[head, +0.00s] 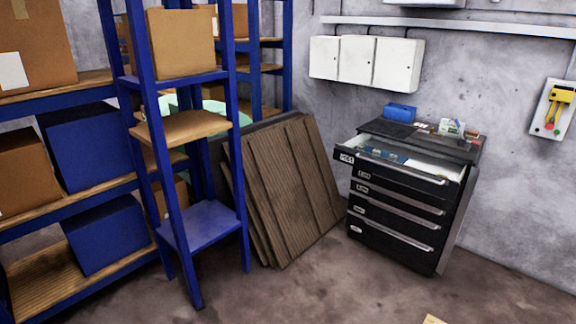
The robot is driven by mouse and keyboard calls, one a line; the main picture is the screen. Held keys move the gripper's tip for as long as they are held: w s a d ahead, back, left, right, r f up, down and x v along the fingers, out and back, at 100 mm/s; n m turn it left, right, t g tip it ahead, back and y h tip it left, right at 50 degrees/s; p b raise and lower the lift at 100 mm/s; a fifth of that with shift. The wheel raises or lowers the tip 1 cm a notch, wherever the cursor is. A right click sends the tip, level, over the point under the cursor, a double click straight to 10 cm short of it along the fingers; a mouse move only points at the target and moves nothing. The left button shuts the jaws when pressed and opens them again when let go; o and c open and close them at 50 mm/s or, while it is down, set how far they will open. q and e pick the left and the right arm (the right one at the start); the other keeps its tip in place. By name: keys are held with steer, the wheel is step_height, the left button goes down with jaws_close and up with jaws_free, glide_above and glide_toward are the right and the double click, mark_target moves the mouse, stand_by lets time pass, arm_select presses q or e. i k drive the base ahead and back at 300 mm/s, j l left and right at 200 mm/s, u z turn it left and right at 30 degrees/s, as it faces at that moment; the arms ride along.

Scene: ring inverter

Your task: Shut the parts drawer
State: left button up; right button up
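A black parts cabinet (392,232) with several drawers stands against the grey wall at the right. Its top drawer (400,166) is pulled out, and its light interior shows with some small blue and pale items inside. The drawers below it look shut, each with a long handle and a small label. Neither of my grippers is in the head view.
Wooden panels (290,185) lean left of the cabinet. Blue shelving (205,222) with cardboard boxes (180,42) and blue bins (105,233) fills the left. A blue box (400,112) sits on the cabinet top. The floor (340,285) in front is mostly clear.

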mark_target(423, 175)
steer(key=i+j+z, duration=0.1)
steer(key=i+z, duration=0.25)
steer(key=i+j+z, duration=0.2)
steer(key=z, duration=0.15)
steer(key=i+j+z, duration=0.35)
steer(key=i+j+u, duration=0.25)
steer(key=i, duration=0.25)
steer(key=i+l+u, duration=0.1)
steer(key=i+u, duration=0.2)
steer(key=i, duration=0.15)
